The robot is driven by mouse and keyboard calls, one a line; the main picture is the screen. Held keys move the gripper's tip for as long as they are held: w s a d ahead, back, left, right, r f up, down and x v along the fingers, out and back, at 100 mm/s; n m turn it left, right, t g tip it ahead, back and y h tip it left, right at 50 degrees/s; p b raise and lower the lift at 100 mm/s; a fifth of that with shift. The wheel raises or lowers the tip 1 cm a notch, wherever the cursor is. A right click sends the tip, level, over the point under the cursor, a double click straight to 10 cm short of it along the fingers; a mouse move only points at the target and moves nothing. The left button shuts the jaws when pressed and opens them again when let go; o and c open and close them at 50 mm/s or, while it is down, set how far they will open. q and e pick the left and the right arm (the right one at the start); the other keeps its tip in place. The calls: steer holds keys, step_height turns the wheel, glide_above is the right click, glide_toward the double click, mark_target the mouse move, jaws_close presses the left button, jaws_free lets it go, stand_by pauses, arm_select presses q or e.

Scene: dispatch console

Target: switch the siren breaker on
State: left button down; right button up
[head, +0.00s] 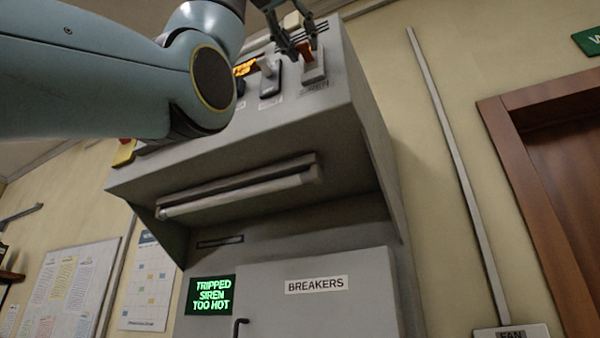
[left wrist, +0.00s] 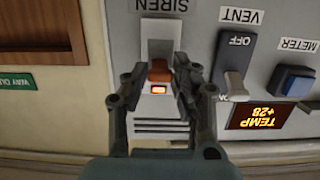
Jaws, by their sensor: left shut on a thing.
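The siren breaker (head: 314,70) is at the right end of the console's upper panel, above its SIREN label. In the left wrist view, which is upside down, the siren breaker (left wrist: 160,32) has a white plate and an orange-red lever (left wrist: 160,72). A small orange-red light (left wrist: 158,90) glows beside the lever. My left gripper (head: 305,42) is at the breaker, and in the left wrist view its fingers (left wrist: 160,78) are shut on the lever from both sides. The fingers partly hide the lever. My right gripper is not in view.
The VENT switch (left wrist: 234,82), by an OFF label, stands beside the breaker, with an amber TEMP +28 display (left wrist: 259,116) and a blue METER button (left wrist: 293,82) near it. A green-lettered screen (head: 210,295) reads TRIPPED SIREN TOO HOT. A wooden door frame (head: 545,190) is at right.

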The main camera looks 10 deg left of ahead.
arm_select(q)
steer(key=shift+r, duration=0.1)
stand_by(0.3)
steer(key=c, duration=1.1)
jaws_free()
steer(key=shift+r, duration=5)
steer(key=shift+w+f, duration=0.1)
